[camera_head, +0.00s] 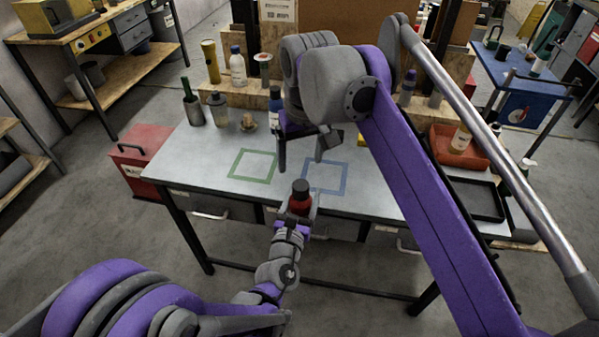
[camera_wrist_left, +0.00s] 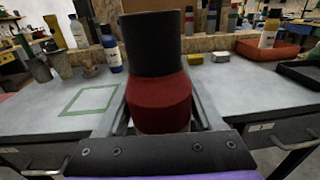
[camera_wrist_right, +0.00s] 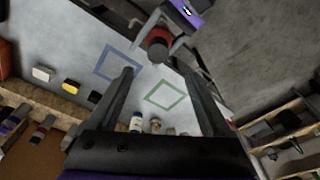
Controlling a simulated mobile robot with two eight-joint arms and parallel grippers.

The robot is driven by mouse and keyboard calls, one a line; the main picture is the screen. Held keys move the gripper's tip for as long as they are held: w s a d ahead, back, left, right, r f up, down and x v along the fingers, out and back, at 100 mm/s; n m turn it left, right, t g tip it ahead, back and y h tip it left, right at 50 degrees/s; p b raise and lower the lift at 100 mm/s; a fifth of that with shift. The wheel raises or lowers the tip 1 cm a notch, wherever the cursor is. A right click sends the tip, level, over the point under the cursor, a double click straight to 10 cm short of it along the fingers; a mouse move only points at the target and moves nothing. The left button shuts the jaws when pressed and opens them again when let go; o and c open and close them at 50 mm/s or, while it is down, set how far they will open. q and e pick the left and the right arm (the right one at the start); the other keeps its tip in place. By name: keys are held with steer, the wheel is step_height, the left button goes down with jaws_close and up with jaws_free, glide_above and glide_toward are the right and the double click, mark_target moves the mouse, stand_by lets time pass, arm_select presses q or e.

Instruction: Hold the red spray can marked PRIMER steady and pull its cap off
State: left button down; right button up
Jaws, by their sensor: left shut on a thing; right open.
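The red spray can (camera_head: 300,203) with its dark cap (camera_head: 301,186) is held upright near the table's front edge. My left gripper (camera_head: 297,217) is shut on the can's red body; in the left wrist view the body (camera_wrist_left: 160,100) sits between the fingers and the dark cap (camera_wrist_left: 151,43) is on top. No PRIMER lettering can be read. My right gripper (camera_head: 302,155) is open and empty, above and behind the cap, apart from it. In the right wrist view the cap (camera_wrist_right: 158,50) shows beyond the open fingers (camera_wrist_right: 160,95).
The grey table (camera_head: 200,165) bears a green square outline (camera_head: 236,165) and a blue one (camera_head: 344,178). Bottles and cans stand along the back and on a wooden riser (camera_head: 215,97). A red tray (camera_head: 440,150) and a black tray (camera_head: 480,215) lie at the right.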

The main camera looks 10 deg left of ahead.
mark_target(298, 184)
steer(key=f, duration=0.3)
steer(key=w+f, duration=0.1)
steer(key=f, duration=0.6)
steer(key=shift+w+a, duration=0.15)
steer(key=shift+a, duration=0.2)
jaws_close()
steer(key=shift+r, duration=0.25)
steer(key=shift+r, duration=0.9)
